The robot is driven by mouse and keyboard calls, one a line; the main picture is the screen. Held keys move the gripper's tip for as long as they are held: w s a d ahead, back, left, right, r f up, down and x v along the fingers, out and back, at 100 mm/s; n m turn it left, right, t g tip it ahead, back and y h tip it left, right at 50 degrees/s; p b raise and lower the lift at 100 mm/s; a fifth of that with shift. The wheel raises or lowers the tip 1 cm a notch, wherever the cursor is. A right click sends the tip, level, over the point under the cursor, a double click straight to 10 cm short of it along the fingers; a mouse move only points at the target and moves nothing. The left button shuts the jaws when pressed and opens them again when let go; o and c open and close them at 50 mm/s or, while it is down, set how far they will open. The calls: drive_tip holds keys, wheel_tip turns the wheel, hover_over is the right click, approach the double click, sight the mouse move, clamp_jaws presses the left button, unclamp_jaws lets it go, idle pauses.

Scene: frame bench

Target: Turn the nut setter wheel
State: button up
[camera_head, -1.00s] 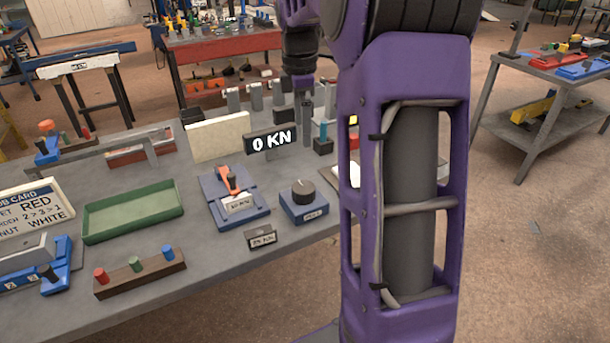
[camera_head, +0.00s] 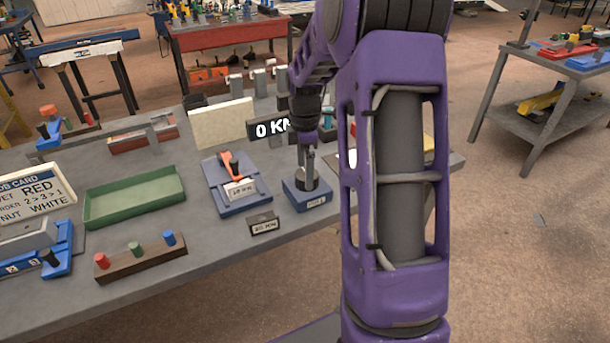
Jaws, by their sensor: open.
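A dark round knob (camera_head: 301,184), which looks like the nut setter wheel, sits on a small blue base (camera_head: 309,201) near the bench's right front. The base has a label too small to read. My gripper (camera_head: 310,172) points down right over the knob, with its grey fingers open. The fingers hide part of the knob, and I cannot tell whether they touch it or sit around it. The job card (camera_head: 35,196) at the left reads "NUT WHITE" on its bottom line, partly cut off by the frame.
A blue fixture with an orange lever (camera_head: 233,163) stands just left of the knob. A "0 KN" display (camera_head: 270,129) is behind, partly covered by my wrist. A small label plate (camera_head: 264,224), a green tray (camera_head: 135,198) and a peg block (camera_head: 140,263) lie further left.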

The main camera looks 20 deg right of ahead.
drive_tip(key=shift+f, duration=1)
drive_tip(key=c, duration=1.3)
drive_tip(key=shift+m, duration=0.4)
drive_tip(key=m, duration=0.5)
drive_tip(key=shift+w+d+p, duration=0.1)
drive_tip(key=shift+w+p, duration=0.05)
drive_tip(key=shift+p, duration=0.2)
drive_tip(key=m, duration=0.6)
drive_tip(key=shift+d, duration=0.1)
